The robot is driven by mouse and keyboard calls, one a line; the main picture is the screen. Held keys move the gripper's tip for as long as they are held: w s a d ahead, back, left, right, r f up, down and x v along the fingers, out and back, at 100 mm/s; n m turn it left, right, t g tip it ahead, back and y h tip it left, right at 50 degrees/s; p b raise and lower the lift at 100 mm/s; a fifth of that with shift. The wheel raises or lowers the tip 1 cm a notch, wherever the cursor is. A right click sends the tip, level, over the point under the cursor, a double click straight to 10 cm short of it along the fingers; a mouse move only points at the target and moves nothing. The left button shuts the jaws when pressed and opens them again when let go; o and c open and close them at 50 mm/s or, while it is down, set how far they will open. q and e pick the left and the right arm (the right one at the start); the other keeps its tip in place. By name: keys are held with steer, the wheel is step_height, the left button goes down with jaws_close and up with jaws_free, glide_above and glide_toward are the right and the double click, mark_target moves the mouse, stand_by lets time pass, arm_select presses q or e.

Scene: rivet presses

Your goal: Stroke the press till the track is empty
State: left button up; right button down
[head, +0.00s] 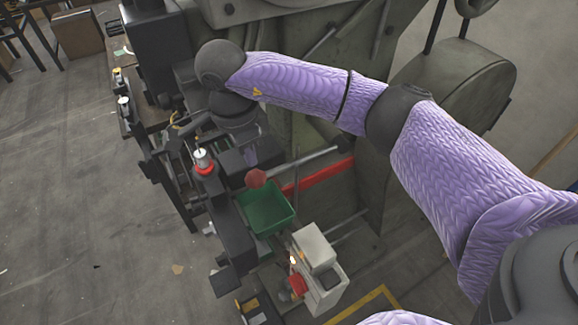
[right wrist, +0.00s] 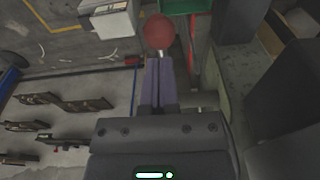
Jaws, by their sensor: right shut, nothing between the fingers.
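The press is the big grey-green machine (head: 325,90) at the top of the head view. A dark red ball knob (head: 255,178) sits in front of it, above a green bin (head: 270,223). My right gripper (head: 255,163) points down at the knob, partly hidden by my wrist. In the right wrist view my purple fingers (right wrist: 160,62) are shut with nothing between them. The red knob (right wrist: 159,31) appears just past their tips; I cannot tell whether they touch it. I cannot make out the track or any rivets on it. My left gripper is not in view.
A white box unit (head: 315,247) with a red part (head: 297,285) stands right of the green bin. A red bar (head: 318,176) runs beside the press. A signal lamp with a red base (head: 203,166) stands left of my gripper. Open floor (head: 75,190) lies at left.

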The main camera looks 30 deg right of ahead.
mark_target(250, 176)
step_height(250, 176, down, 2)
steer(key=shift+d+b, duration=0.1)
steer(key=shift+b, duration=0.25)
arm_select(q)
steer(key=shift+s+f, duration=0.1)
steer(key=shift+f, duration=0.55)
arm_select(e)
steer(key=shift+r, duration=0.1)
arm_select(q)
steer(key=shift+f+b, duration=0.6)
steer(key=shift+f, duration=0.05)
arm_select(e)
steer(key=shift+f, duration=0.85)
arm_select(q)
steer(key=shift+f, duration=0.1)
arm_select(e)
steer(key=shift+a+f, duration=0.15)
steer(key=shift+a, duration=0.05)
arm_select(q)
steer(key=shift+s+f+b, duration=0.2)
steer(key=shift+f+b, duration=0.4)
steer(key=shift+b, duration=0.05)
arm_select(e)
steer(key=shift+a+f, duration=0.1)
steer(key=shift+f, duration=0.75)
